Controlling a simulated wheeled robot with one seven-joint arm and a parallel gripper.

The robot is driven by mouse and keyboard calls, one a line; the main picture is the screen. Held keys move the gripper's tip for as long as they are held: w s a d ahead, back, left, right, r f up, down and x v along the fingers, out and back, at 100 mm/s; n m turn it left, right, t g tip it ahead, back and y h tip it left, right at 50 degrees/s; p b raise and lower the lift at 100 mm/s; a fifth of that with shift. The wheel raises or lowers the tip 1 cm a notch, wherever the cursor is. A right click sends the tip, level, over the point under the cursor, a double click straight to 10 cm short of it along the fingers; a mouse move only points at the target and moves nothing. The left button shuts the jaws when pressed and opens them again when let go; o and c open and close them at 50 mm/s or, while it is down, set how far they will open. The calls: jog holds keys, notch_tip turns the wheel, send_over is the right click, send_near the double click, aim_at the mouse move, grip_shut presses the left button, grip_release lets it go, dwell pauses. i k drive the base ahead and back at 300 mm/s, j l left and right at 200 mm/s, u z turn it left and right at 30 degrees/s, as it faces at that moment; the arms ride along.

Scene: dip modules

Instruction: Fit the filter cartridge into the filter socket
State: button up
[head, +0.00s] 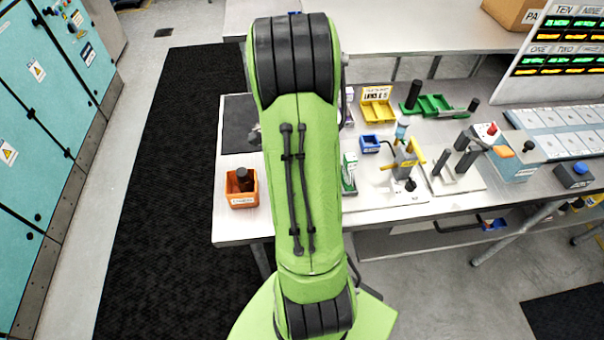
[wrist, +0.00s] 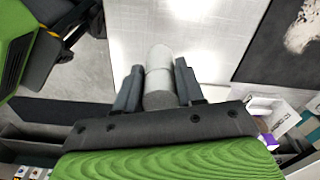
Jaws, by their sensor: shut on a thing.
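My gripper (wrist: 158,88) shows in the wrist view, with its two dark fingers closed on either side of a pale grey and white cylinder, which I take to be the filter cartridge (wrist: 159,62). The cylinder points away from the gripper, over the bright metal table top. In the head view my green arm hides the gripper and the cartridge. I cannot pick out the filter socket for sure in either view.
An orange bin (head: 242,188) with a dark object stands at the table's left front corner. A dark mat (head: 237,125) lies behind it, also seen in the wrist view (wrist: 268,45). Right of my arm are a yellow tray (head: 377,104), green holder (head: 437,106) and a fixture (head: 405,160).

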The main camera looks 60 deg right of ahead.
aim_at(368, 147)
jog(key=z, duration=2.7)
jog(key=k+l, duration=0.4)
